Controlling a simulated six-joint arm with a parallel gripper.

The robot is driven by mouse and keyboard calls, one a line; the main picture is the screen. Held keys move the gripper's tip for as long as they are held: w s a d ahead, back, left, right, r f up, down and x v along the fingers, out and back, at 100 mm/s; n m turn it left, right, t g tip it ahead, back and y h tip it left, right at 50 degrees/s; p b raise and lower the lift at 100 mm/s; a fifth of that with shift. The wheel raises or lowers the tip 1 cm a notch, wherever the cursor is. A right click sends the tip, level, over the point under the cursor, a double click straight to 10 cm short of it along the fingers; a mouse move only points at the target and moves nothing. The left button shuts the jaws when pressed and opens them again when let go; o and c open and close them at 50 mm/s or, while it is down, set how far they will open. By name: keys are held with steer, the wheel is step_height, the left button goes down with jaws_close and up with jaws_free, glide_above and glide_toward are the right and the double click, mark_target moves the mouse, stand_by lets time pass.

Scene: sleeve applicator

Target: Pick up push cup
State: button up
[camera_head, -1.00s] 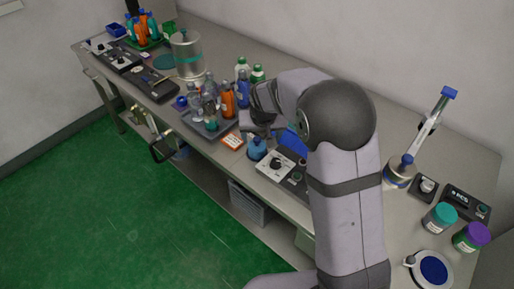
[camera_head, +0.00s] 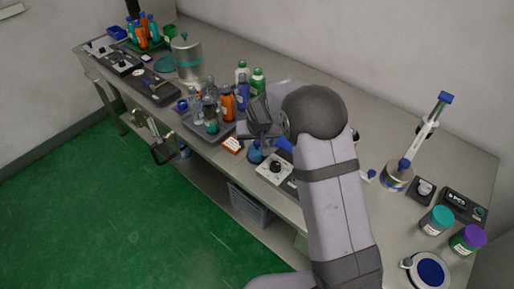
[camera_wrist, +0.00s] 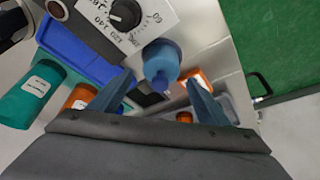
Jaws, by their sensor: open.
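A control box with a black knob (camera_wrist: 125,14) and a blue tray (camera_wrist: 75,50) are close by. An orange-and-white card (camera_head: 232,145) lies left of the cup. A grey tray of bottles (camera_head: 213,131) stands further left. Green floor lies beyond the bench edge.

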steer(key=shift+p+x, duration=0.3)
steer(key=shift+x, duration=1.15)
steer(key=c, duration=1.2)
steer(key=shift+o, duration=0.2)
steer(key=shift+r, duration=0.1)
